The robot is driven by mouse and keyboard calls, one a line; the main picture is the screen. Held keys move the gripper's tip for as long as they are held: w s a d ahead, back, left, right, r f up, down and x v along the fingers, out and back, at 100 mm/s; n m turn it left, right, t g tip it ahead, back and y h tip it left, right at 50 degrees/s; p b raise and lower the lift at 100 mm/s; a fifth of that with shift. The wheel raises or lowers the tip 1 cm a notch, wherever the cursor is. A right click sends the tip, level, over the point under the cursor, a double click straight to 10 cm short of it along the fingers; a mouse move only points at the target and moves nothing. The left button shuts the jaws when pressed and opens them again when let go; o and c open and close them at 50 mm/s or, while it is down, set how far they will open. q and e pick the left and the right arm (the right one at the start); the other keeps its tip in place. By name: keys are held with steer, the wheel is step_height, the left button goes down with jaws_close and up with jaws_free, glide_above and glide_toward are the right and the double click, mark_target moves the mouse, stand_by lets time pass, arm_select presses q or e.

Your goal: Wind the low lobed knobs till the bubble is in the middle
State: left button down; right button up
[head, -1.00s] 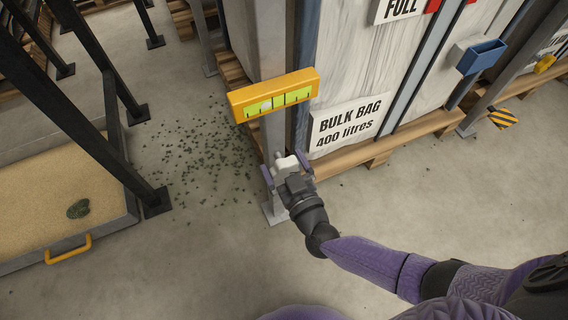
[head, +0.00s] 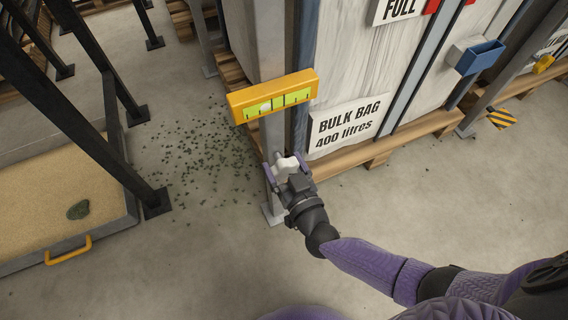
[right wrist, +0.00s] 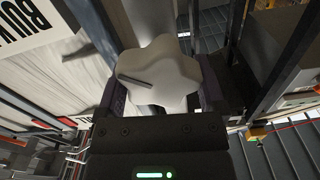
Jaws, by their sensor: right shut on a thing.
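A white lobed knob (head: 287,167) sits low on the grey post (head: 270,40), below the level. It also shows in the right wrist view (right wrist: 158,72), with a dark line mark on its face. My right gripper (head: 286,172) is shut on this knob, one finger on each side. A yellow level (head: 273,95) with a green vial is fixed across the post above it. Its pale bubble (head: 265,106) lies left of the vial's middle. Only one lobed knob shows. My left gripper is not in view.
A white bulk bag (head: 360,80) on a wooden pallet (head: 390,145) stands just right of the post. A sand tray (head: 60,190) with a yellow handle (head: 68,250) and dark posts are at the left. Dark crumbs litter the floor between; the front floor is clear.

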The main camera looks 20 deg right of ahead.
steer(key=shift+m, duration=0.9)
steer(key=m, duration=0.4)
steer(key=shift+d+f, duration=0.1)
steer(key=shift+d, duration=0.1)
steer(key=shift+m, duration=1.8)
steer(key=o, duration=1)
steer(key=shift+c, duration=0.2)
